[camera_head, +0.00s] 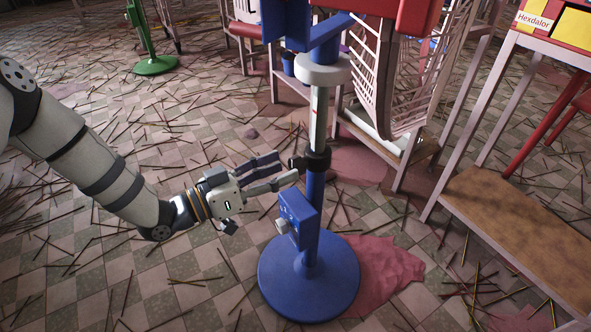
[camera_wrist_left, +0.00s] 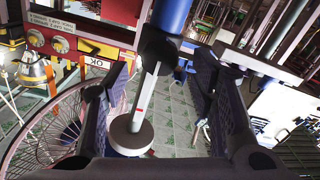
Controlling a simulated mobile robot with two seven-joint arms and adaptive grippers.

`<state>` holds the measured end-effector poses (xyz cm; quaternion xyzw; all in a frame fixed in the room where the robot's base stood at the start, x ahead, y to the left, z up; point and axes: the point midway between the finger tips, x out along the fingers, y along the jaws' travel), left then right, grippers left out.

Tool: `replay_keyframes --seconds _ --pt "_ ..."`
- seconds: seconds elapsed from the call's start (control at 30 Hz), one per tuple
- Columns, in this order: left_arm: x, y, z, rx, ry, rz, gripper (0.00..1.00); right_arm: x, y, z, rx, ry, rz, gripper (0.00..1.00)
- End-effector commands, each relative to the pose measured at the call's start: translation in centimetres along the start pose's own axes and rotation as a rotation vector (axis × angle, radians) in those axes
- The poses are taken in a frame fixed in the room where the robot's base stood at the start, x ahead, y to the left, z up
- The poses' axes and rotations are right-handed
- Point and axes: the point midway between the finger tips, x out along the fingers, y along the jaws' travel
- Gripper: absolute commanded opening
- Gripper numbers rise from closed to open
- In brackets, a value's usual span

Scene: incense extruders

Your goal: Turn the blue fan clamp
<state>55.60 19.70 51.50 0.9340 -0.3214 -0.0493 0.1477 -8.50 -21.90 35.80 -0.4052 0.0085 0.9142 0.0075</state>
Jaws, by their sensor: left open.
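The fan stand has a round blue base (camera_head: 335,285), a blue lower tube and a pale upper pole (camera_head: 318,115). A dark clamp (camera_head: 317,158) sits around the pole where the pale part meets the blue tube, with a small part sticking out to the left. My left gripper (camera_head: 284,168) is open just left of the clamp, its fingers pointing toward it. In the left wrist view, the clamp (camera_wrist_left: 155,47) shows between and beyond the two fingers, without clear contact. The pale pole (camera_wrist_left: 145,95) also shows there. My right gripper is not in view.
A blue control box (camera_head: 298,219) is on the stand below the clamp. A green stand (camera_head: 154,64) is far left. Incense sticks litter the tiled floor. A fan cage (camera_wrist_left: 50,130) shows in the wrist view.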

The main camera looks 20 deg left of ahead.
Motion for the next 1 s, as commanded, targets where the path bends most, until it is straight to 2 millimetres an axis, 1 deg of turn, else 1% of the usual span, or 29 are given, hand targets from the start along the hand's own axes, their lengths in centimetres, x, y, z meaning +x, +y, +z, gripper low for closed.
replay_keyframes --seconds 0.03,0.1,0.2,0.3,0.5,0.53,0.57,0.6,0.67,0.7,0.73,1.0 --pt "1.0 -0.1 0.4 -0.001 -0.001 0.002 0.52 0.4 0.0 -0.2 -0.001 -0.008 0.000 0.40" --pt "2.2 -0.1 0.4 -0.001 -0.003 0.001 0.52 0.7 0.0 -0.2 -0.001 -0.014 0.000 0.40" --pt "3.3 -0.1 0.3 -0.002 -0.003 -0.001 0.52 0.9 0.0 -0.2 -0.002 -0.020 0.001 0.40" --pt "3.8 0.0 0.1 -0.001 -0.002 -0.001 0.52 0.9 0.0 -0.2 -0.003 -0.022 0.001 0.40" --pt "3.8 0.0 0.1 -0.001 -0.002 -0.001 0.52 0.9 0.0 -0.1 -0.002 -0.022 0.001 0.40" --pt "3.8 0.0 0.1 -0.001 -0.002 -0.001 0.47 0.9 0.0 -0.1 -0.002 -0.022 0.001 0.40" --pt "3.8 0.0 0.1 -0.001 -0.002 -0.001 0.40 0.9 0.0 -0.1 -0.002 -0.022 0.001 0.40" --pt "3.8 0.0 0.1 -0.001 -0.002 -0.001 0.31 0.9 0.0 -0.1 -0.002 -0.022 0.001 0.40" --pt "3.8 0.0 0.1 -0.001 -0.003 -0.001 0.18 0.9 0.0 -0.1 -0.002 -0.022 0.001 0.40" --pt "3.8 0.0 0.1 -0.001 -0.003 -0.001 0.09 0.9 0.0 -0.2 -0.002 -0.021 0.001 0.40" --pt "3.8 0.0 0.1 -0.001 -0.003 -0.001 0.03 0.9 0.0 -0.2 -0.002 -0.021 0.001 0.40" --pt "3.7 0.0 0.1 -0.018 -0.004 -0.001 0.03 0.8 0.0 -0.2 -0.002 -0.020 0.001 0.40"
